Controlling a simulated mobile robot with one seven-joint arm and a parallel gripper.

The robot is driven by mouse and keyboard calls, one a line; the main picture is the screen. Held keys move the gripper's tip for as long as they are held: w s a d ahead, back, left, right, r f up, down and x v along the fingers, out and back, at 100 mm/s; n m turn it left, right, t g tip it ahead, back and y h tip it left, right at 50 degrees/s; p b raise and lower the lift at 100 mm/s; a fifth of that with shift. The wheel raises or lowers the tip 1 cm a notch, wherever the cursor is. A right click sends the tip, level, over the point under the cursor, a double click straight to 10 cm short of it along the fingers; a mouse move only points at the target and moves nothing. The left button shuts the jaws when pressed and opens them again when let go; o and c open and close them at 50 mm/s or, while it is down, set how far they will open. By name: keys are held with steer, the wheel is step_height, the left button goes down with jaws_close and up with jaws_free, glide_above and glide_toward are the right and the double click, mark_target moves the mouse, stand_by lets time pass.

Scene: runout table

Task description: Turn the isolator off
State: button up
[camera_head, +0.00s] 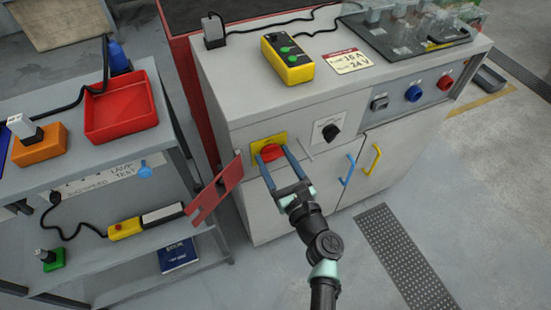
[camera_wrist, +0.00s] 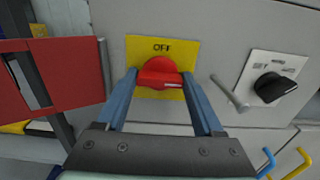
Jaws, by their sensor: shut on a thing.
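The isolator is a red rotary knob (camera_head: 270,152) on a yellow plate (camera_head: 256,144) on the front of the grey cabinet. In the wrist view the red knob (camera_wrist: 158,70) sits under the word OFF on its yellow plate (camera_wrist: 186,46). A pale line on its handle lies roughly level, toward the right. My gripper (camera_head: 274,156) reaches the knob from the front. In the wrist view the blue fingers of my gripper (camera_wrist: 161,78) are shut on the knob, one on each side. The knob's lower edge and its contact with the fingers are partly hidden.
A red flap (camera_head: 215,190) stands open just left of the knob. A black selector knob (camera_head: 330,131) and a small grey lever (camera_wrist: 229,94) are to the right. Blue (camera_head: 347,170) and yellow (camera_head: 374,157) door handles stick out lower right. A shelf unit (camera_head: 178,133) stands at left.

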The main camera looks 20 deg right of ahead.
steer(key=shift+f+n+b, duration=0.1)
steer(key=shift+n+b, duration=0.2)
steer(key=n+b, duration=0.2)
steer(key=shift+f+n, duration=0.1)
steer(key=shift+n, duration=0.3)
steer(key=n+b, duration=0.3)
steer(key=n, duration=0.2)
steer(key=shift+n+b, duration=0.3)
steer(key=shift+b, duration=0.1)
steer(key=shift+n+b, duration=3.1)
steer(key=shift+n, duration=1.3)
steer(key=o, duration=1.4)
